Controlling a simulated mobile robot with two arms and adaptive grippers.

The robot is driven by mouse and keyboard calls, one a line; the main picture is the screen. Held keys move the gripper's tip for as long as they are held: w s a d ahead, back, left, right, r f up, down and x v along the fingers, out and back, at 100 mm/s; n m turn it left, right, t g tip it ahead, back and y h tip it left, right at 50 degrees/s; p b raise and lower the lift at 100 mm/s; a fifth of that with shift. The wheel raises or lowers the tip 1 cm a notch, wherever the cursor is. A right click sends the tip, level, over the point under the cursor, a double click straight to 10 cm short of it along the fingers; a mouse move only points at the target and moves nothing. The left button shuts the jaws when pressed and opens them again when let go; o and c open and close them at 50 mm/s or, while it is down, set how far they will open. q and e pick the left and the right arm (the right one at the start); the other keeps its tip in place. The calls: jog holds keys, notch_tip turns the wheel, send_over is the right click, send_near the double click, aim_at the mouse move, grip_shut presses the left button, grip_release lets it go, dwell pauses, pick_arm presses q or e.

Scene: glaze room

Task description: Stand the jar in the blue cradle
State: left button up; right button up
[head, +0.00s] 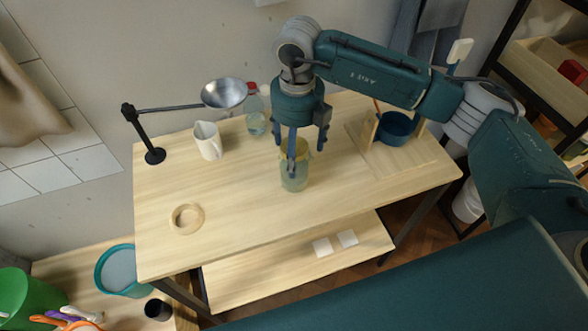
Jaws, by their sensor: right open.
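The jar (295,180) is greenish and see-through with a yellowish top. It stands upright on the light wooden table, near the middle. My right gripper (301,148) points down over the jar, with its fingers spread open. One finger hangs in front of the jar and hides part of it; I cannot tell whether it touches. The blue cradle (397,131) is a dark blue, round, bowl-like holder in a wooden stand at the table's right, and it looks empty. My left gripper is not in view.
A white pitcher (208,142), a clear bottle with a red cap (256,123) and a black lamp stand (153,154) are at the back left. A wooden ring (187,218) lies front left. The table between jar and cradle stand is clear.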

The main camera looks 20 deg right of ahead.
notch_tip(320, 180, down, 2)
jog(key=shift+a+f+p, duration=0.15)
jog(key=shift+p, duration=0.65)
jog(key=f, duration=0.1)
jog(key=f+p, duration=0.1)
jog(key=shift+w+a+f, duration=0.15)
jog(key=shift+w+f, duration=0.05)
jog(key=shift+f, duration=0.15)
jog(key=shift+s+f, duration=0.1)
jog(key=shift+f, duration=0.5)
jog(key=c, duration=1.9)
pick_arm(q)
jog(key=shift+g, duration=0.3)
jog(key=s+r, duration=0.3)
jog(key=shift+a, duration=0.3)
